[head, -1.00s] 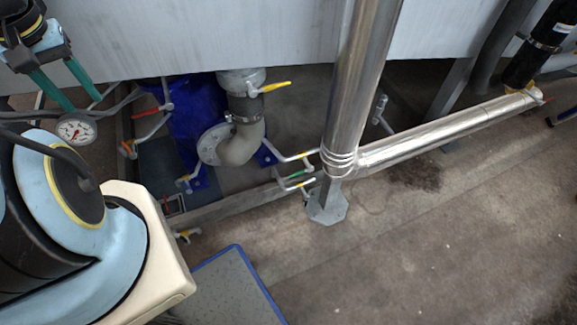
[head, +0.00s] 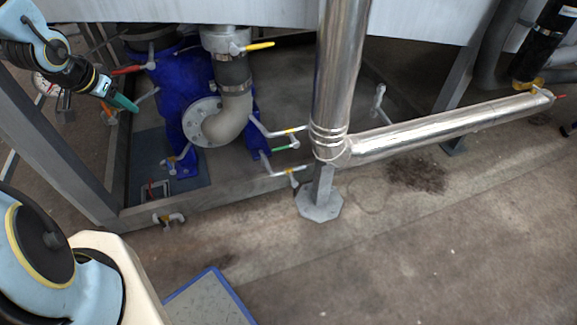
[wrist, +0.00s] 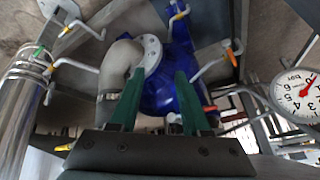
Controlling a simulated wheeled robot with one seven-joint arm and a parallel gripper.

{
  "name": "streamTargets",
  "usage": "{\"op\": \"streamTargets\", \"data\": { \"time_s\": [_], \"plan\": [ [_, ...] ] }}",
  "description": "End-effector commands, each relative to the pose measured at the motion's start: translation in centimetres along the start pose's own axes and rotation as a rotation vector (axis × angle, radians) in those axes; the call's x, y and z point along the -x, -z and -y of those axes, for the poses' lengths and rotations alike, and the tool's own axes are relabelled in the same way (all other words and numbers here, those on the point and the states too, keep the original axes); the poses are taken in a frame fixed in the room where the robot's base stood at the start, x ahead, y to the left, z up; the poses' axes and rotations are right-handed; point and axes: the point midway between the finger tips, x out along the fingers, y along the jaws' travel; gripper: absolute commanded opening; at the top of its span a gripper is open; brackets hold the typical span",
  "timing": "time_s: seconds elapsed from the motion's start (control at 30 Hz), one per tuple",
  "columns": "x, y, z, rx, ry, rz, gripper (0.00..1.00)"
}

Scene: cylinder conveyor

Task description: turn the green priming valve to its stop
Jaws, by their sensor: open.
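The green valve handle (head: 285,148) is small and sits on a thin pipe just left of the shiny vertical pipe in the head view. It also shows at the left of the wrist view, as a green handle (wrist: 39,52). My gripper (head: 122,103), with teal fingers, is at the upper left of the head view, well left of the green handle and apart from it. In the wrist view its two green fingers (wrist: 160,72) are spread with nothing held between them. They point toward the blue pump and pale elbow pipe. The handle's exact angle is hard to tell.
Yellow-handled (head: 259,46) and red-handled (head: 127,70) valves stand around the blue pump (head: 172,95). The shiny vertical pipe (head: 341,70) stands close right of the green handle. A pressure gauge (wrist: 298,93) is at right in the wrist view. The floor in front is clear.

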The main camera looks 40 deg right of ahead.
Motion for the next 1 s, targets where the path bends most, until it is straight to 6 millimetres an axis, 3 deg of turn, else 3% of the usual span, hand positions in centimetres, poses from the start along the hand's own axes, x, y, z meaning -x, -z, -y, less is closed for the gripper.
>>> {"op": "streamTargets", "data": {
  "time_s": [0.03,0.1,0.3,0.4,0.5,0.63,0.83,1.0],
  "plan": [
    [-5.3,-0.3,-2.1,-0.072,-0.054,-0.061,0.47],
    [-9.5,0.8,-4.8,-0.171,-0.129,-0.162,0.47],
    [-18.8,2.7,-14.4,-0.39,-0.378,-0.486,0.47],
    [-21.8,2.8,-19.5,-0.464,-0.512,-0.661,0.47],
    [-23.4,2.4,-23.8,-0.51,-0.635,-0.825,0.47],
    [-24.1,1.6,-27.5,-0.543,-0.758,-0.996,0.47],
    [-23.8,0.9,-29.9,-0.556,-0.851,-1.126,0.47],
    [-23.8,1.6,-31.3,-0.559,-0.864,-1.142,0.47]
  ]
}}
